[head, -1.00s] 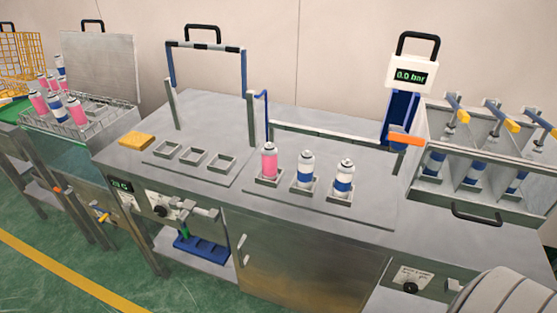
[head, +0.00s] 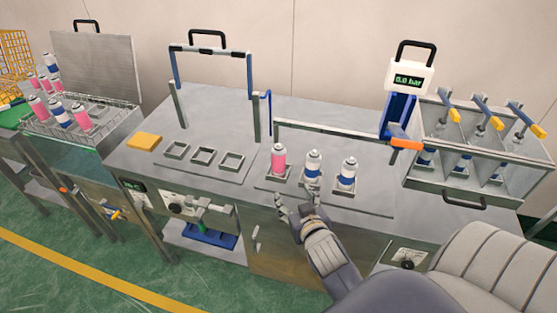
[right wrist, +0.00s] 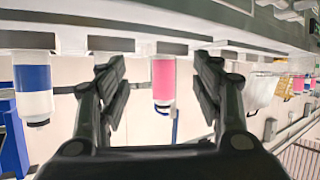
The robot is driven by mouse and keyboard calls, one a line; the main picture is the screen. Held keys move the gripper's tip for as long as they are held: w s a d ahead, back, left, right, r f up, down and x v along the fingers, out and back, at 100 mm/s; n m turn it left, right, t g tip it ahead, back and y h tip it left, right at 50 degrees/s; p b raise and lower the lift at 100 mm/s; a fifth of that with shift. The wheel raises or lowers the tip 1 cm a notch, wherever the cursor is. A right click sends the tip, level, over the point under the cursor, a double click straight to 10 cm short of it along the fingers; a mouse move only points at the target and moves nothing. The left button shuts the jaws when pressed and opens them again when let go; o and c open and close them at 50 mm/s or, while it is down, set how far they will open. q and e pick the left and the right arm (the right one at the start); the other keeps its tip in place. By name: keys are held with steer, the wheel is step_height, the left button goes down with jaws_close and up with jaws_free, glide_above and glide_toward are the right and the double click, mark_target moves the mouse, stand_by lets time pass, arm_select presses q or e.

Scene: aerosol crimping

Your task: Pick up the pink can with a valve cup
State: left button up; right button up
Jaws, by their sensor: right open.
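The pink can (head: 278,160) stands upright in the leftmost of three square holders on the bench, with a pale top; I cannot make out a valve cup on it. My right gripper (head: 297,199) is open and empty, in front of the holders and apart from the can. In the right wrist view, which looks upside down, the pink can (right wrist: 163,80) shows beyond the gap between the open fingers (right wrist: 160,68). My left gripper is not in view.
Two blue-and-white cans (head: 313,166) (head: 347,173) stand to the right of the pink can. A low rail (head: 335,134) runs behind them. Three empty holders (head: 203,155) lie to the left. A compartment box (head: 470,187) is at right, a can rack (head: 62,128) at far left.

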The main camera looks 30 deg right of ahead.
mark_target(281, 157)
steer(key=w+d+r+t, duration=0.1)
steer(key=w, duration=0.2)
steer(key=w+d+r+t, duration=0.1)
steer(key=w+r+t, duration=0.1)
steer(key=w, duration=0.1)
steer(key=w+d+r+t+p, duration=0.1)
steer(key=w+t, duration=0.1)
steer(key=w, duration=0.1)
steer(key=shift+w+d+r, duration=0.1)
steer(key=shift+w+r, duration=0.05)
steer(key=shift+r, duration=0.05)
steer(key=shift+w+d+p, duration=0.15)
steer(key=shift+w+p, duration=0.15)
steer(key=shift+w, duration=0.35)
steer(key=shift+f+p+x, duration=0.15)
steer(key=shift+p+x, duration=0.1)
steer(key=shift+x, duration=0.85)
steer(key=shift+f+p+x, duration=0.2)
steer(key=shift+p+x, duration=0.05)
steer(key=shift+x, duration=0.8)
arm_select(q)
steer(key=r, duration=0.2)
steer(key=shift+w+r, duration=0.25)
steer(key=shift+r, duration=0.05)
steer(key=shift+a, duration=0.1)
arm_select(e)
steer(key=shift+r, duration=0.1)
jaws_close()
